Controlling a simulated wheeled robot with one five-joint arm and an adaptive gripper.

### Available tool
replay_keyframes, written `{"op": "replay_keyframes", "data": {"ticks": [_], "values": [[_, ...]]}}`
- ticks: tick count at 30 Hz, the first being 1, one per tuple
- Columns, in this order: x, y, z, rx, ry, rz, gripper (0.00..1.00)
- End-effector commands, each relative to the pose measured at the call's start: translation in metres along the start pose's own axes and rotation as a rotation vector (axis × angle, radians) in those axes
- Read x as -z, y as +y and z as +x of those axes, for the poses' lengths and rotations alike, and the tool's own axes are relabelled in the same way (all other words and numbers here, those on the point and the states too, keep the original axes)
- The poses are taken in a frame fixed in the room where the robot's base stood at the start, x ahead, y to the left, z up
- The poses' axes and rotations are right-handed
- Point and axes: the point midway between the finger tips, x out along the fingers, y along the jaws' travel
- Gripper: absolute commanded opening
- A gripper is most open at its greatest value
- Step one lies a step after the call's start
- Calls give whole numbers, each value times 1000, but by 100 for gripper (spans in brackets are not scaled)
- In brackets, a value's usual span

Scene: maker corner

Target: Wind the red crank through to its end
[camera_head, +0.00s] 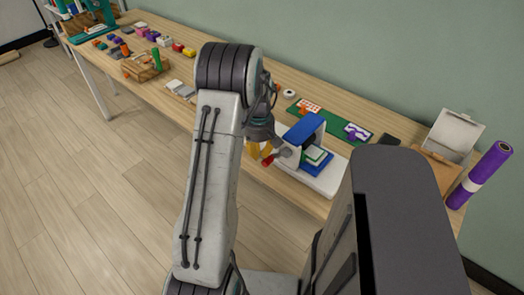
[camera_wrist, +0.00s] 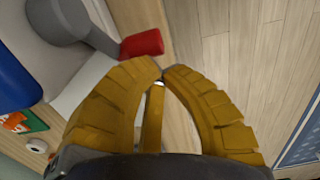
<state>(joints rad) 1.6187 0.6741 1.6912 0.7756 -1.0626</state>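The die-press-like machine (camera_head: 304,128) has a blue top, a white base and a grey crank arm on its left side. The red crank handle (camera_head: 268,160) shows just beside my yellow gripper (camera_head: 258,150). In the wrist view the red handle (camera_wrist: 142,44) sits at the end of the grey crank arm (camera_wrist: 95,35), just beyond my fingertips. My gripper (camera_wrist: 163,71) has its fingertips together with nothing between them. The handle lies outside the fingers, close to the left fingertip; I cannot tell whether they touch. My arm hides part of the bench in the head view.
The machine stands near the front edge of a wooden bench (camera_head: 392,122). Behind it lies a green mat (camera_head: 330,121) with cards. A purple roll (camera_head: 480,175) stands at the right end. Several small coloured blocks and a wooden holder (camera_head: 146,68) are at the far left.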

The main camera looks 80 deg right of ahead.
Motion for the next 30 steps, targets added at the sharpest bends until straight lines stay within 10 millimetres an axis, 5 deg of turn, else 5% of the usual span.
{"op": "replay_keyframes", "data": {"ticks": [5,18,30], "values": [[18,-9,-29,-7,4,-8,0],[26,-7,-99,-9,6,-6,0],[29,-8,-122,-8,5,-5,0]]}}
